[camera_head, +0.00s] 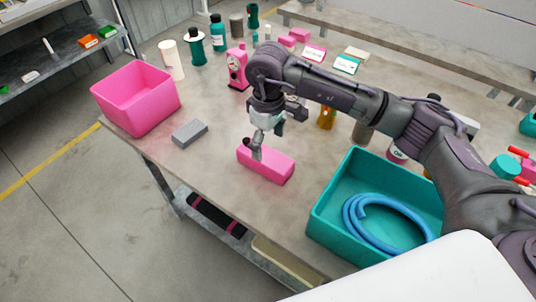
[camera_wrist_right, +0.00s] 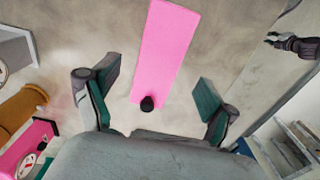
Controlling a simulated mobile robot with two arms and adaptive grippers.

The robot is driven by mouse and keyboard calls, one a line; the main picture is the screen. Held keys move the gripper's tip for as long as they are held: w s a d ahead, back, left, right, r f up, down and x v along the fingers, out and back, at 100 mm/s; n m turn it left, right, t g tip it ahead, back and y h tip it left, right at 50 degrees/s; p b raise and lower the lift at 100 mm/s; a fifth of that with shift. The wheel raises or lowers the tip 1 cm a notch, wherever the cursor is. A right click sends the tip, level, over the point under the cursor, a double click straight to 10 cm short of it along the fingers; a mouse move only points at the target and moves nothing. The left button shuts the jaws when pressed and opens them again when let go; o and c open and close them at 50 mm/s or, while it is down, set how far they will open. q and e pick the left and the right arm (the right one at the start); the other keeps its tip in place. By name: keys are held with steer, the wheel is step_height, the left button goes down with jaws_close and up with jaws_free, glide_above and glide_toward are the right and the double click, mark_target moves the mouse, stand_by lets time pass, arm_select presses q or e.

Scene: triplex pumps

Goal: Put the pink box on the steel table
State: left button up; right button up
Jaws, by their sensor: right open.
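A long pink box (camera_head: 266,165) lies on the grey table (camera_head: 215,170), near its front edge. In the right wrist view the pink box (camera_wrist_right: 165,50) runs away from me, with a small black round part over its near end. My right gripper (camera_head: 256,150) points down over the box's left end. Its fingers (camera_wrist_right: 160,95) are spread with the near end of the box between them, not closed on it. My left gripper is outside the head view; a dark jaw-like part (camera_wrist_right: 290,43) at the upper right of the wrist view appears to be it, too small to read.
A pink bin (camera_head: 137,100) stands at the table's left corner, with a grey block (camera_head: 189,133) near it. A teal bin (camera_head: 330,215) with a blue hose (camera_head: 385,225) is to the right. Bottles and a pink gauge device (camera_head: 237,70) stand behind.

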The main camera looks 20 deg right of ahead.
mark_target(268, 156)
step_height(268, 156, up, 6)
steer(key=shift+f, duration=0.1)
steer(key=shift+f, duration=0.1)
stand_by(0.5)
